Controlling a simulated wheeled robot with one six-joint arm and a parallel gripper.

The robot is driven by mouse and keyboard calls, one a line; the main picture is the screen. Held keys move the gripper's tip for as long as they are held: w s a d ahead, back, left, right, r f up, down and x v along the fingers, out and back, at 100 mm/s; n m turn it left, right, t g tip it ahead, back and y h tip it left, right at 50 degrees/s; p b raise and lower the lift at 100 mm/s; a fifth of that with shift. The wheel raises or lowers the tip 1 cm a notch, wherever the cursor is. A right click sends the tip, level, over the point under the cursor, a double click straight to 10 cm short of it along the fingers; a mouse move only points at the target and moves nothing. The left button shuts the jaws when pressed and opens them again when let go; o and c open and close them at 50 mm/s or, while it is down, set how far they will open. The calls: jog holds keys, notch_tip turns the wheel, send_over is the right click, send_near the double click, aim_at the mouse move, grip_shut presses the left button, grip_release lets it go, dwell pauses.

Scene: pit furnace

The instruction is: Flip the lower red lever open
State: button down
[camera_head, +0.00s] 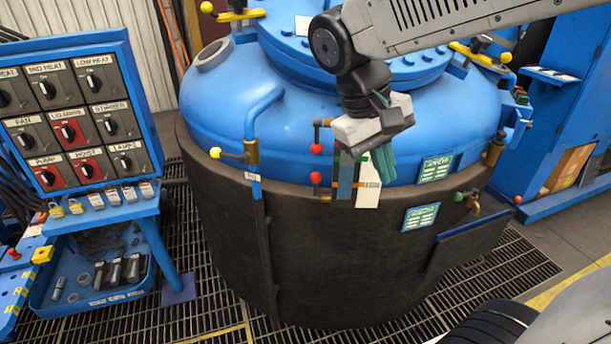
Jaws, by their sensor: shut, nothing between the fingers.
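The lower red lever (316,179) shows as a red ball on a short dark rod, at the front of the blue furnace vessel near its dark lower wall. Its right end runs behind or beside a dark plate and a white plate, so its pivot is hidden. A second red-balled lever (316,148) sits just above it. My gripper (384,170) points down from the grey arm, a little right of both levers, with teal fingers shut and empty. It appears apart from the red ball; its depth relative to the lever is unclear.
A yellow-balled lever (228,154) is left of the red ones. Green label plates (435,168) and a green-handled valve (467,198) are to the right. A blue control panel (75,110) stands left. Grated floor (220,310) surrounds the dark vessel.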

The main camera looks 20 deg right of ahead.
aim_at(315, 187)
jog(key=w+a+f+n+h, duration=0.1)
jog(key=w+a+f+h, duration=0.3)
jog(key=w, duration=0.5)
jog(key=w+a+f+h, duration=0.2)
jog(key=w+a+h, duration=0.3)
jog(key=w, duration=0.4)
jog(key=w+a+f+n+t+h, duration=0.1)
jog(key=w+a+f+t+h, duration=0.1)
jog(key=w+a+f, duration=0.2)
jog(key=w+a+f+t+h, duration=0.1)
jog(key=w+a+f, duration=0.2)
jog(key=a+f, duration=0.5)
jog(key=shift+w+a+n+t+h, duration=0.35)
jog(key=shift+a+n+t+h, duration=0.05)
jog(key=shift+a, duration=0.65)
jog(key=shift+d, duration=0.1)
jog(key=d, duration=0.6)
jog(key=w+d+f, duration=0.1)
jog(key=d, duration=0.6)
jog(key=w+d+f, duration=0.1)
jog(key=d, duration=0.5)
jog(key=shift+w+d, duration=0.25)
jog(key=shift+d, duration=0.05)
jog(key=shift+s+d, duration=0.1)
